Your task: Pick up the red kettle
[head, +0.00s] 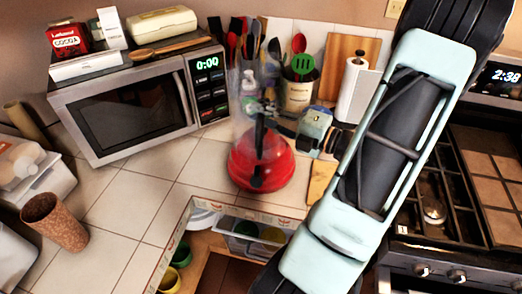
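The red kettle (275,169) stands upright on the white tiled counter, near the inner corner of the counter edge and right of the microwave. Its dark handle (259,135) rises above the red body. My arm comes in from the right, and my gripper (268,112) is at the top of the kettle, close to the handle. The fingers are small and overlap the handle and a pale, see-through shape behind it. I cannot tell whether they touch the handle or whether they are open or shut.
The microwave (130,116) stands left of the kettle. A utensil crock (298,95), a paper towel roll (351,88) and a cutting board (352,55) stand behind. The stove (455,185) is at the right. A brown cup (55,222) is at the left. An open drawer (245,238) is below.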

